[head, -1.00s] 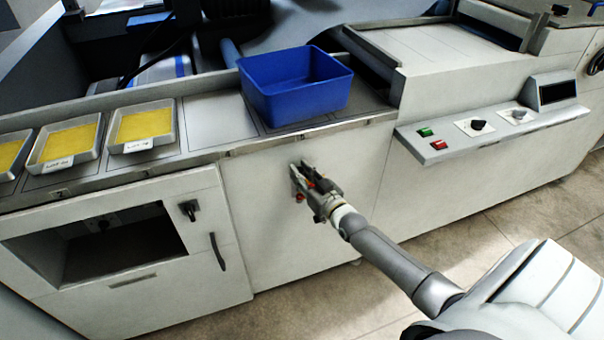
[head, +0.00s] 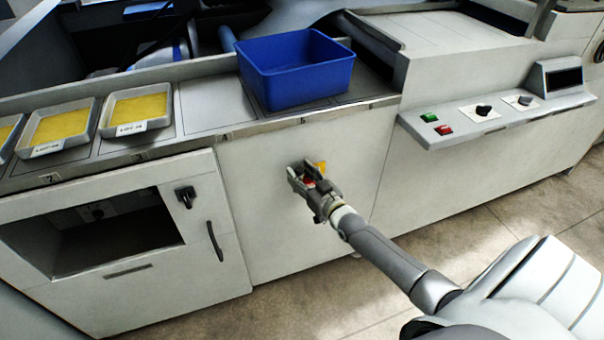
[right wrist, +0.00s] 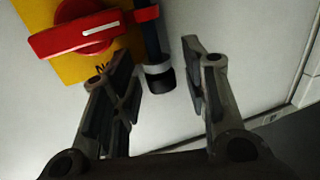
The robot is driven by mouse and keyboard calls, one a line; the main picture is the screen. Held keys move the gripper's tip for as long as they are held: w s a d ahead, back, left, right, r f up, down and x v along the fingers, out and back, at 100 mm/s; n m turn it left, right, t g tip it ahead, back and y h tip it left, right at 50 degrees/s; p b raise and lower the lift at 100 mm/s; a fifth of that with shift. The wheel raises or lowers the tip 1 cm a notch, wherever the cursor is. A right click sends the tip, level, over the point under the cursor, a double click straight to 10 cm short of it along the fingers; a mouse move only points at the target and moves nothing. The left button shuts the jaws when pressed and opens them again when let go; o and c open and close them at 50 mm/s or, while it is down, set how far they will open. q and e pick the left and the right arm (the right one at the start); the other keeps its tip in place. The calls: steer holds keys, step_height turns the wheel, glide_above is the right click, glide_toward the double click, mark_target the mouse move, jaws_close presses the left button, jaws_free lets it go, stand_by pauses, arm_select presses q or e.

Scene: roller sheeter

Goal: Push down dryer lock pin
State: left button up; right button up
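In the right wrist view, a red rotary handle (right wrist: 85,32) sits on a yellow plate (right wrist: 60,65) on the white cabinet panel. Beside it hangs a dark pin (right wrist: 158,78) with a grey ring and black end, probably the lock pin. A red tab joins its upper part; its top is cut off. My right gripper (right wrist: 160,65) is open, with the pin's lower end between its fingertips in this view. Whether a finger touches it I cannot tell. In the head view, my right gripper (head: 303,177) covers most of the yellow plate (head: 320,167). My left gripper is out of view.
A blue bin (head: 297,75) stands on the counter above. Trays (head: 137,112) with yellow sheets lie at the left. A cabinet door with a black knob (head: 185,196) and handle (head: 215,241) is left of the gripper. A control shelf (head: 480,118) juts out at the right.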

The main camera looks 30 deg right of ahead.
steer(key=shift+s+r, duration=0.1)
steer(key=s, duration=1.1)
steer(key=shift+s, duration=0.4)
steer(key=shift+a, duration=0.1)
